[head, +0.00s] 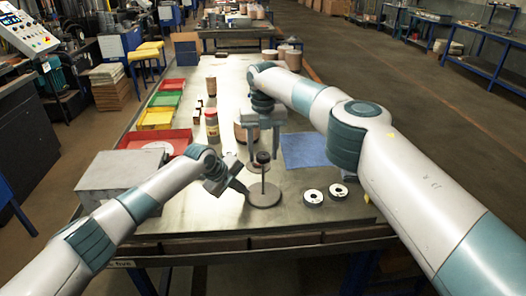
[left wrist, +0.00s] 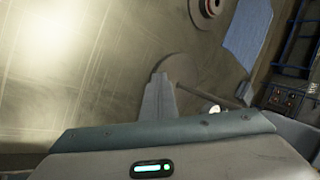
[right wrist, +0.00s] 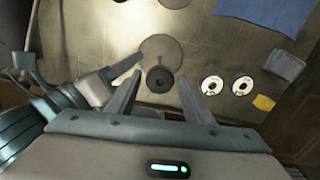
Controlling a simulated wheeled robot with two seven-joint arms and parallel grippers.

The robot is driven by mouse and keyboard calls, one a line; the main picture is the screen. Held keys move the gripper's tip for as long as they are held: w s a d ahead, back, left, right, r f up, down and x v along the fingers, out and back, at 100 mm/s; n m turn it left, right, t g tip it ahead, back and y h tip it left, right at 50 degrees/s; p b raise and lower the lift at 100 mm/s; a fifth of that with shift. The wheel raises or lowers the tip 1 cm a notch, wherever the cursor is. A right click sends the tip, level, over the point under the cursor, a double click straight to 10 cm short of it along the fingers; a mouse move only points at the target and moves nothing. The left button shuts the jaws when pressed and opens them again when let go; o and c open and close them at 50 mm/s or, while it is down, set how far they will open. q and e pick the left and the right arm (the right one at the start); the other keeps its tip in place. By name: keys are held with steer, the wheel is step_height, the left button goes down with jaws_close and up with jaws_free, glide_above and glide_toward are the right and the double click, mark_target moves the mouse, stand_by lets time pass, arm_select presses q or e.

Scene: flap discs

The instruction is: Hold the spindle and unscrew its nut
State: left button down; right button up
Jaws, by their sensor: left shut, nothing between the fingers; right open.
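The spindle stands upright on the table near its front, with a round grey base (head: 264,200), a thin rod (head: 263,181) and a dark round nut (head: 262,157) at the top. The nut also shows from above in the right wrist view (right wrist: 160,80). My right gripper (head: 264,156) is open and points down, its fingers on either side of the nut with gaps. My left gripper (head: 246,190) is shut and empty, low beside the rod on its left. In the left wrist view its closed fingers (left wrist: 160,77) lie in front of the base, and the rod runs off to the right.
Two white-faced discs (head: 313,197) (head: 338,191) lie right of the base, and a blue mat (head: 305,150) lies behind them. A grey box (head: 115,178) and a red tray (head: 157,141) stand at the left. A jar (head: 211,124) stands farther back.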

steer(key=m, duration=1.3)
steer(key=shift+m, duration=0.4)
steer(key=m, duration=1.4)
steer(key=shift+r, duration=0.1)
steer(key=c, duration=0.8)
steer(key=shift+o, duration=0.2)
